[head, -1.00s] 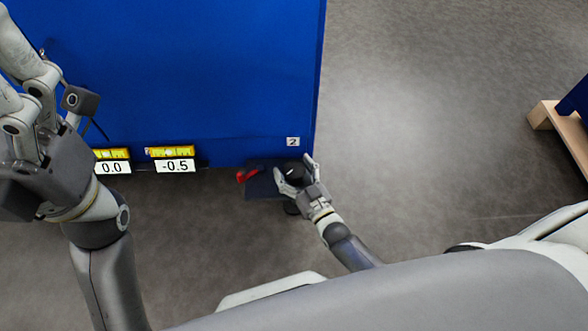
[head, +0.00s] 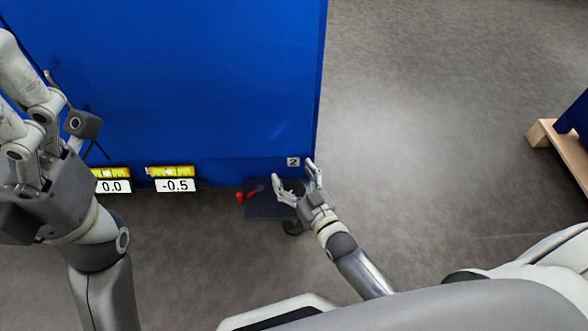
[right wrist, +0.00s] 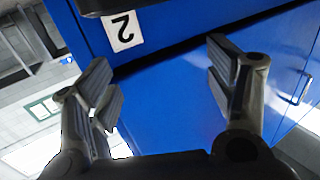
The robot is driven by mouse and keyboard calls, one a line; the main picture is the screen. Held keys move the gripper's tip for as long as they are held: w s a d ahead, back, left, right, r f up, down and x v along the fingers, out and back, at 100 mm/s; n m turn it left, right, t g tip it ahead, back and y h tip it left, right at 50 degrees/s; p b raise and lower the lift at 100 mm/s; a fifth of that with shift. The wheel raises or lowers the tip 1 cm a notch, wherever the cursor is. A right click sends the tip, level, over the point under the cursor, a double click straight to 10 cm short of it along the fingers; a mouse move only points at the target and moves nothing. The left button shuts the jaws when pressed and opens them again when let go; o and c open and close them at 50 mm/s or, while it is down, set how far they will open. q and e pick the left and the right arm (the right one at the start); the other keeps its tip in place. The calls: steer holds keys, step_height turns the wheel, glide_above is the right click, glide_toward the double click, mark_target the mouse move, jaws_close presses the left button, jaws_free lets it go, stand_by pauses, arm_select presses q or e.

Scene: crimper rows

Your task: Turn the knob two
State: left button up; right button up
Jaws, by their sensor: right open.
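The white label "2" (head: 293,162) is on the lower right corner of the blue cabinet (head: 210,85); it also shows upside down in the right wrist view (right wrist: 124,31). Below it, the dark knob (head: 292,187) is partly hidden by my right gripper (head: 294,174). The right gripper is open, with its fingers spread and nothing held between them. In the right wrist view, a dark rounded edge, perhaps the knob, shows at the top, beyond the fingertips. My left gripper (head: 25,125) is raised at the left, close to the camera; its finger opening is unclear.
A red handle (head: 248,194) sits on a dark plate (head: 266,208) left of the knob. Two displays read 0.0 (head: 114,187) and -0.5 (head: 175,186) on the cabinet's lower edge. Floor (head: 430,150) is clear to the right, up to a wooden pallet (head: 560,150).

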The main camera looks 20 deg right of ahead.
steer(key=shift+r, duration=1.4)
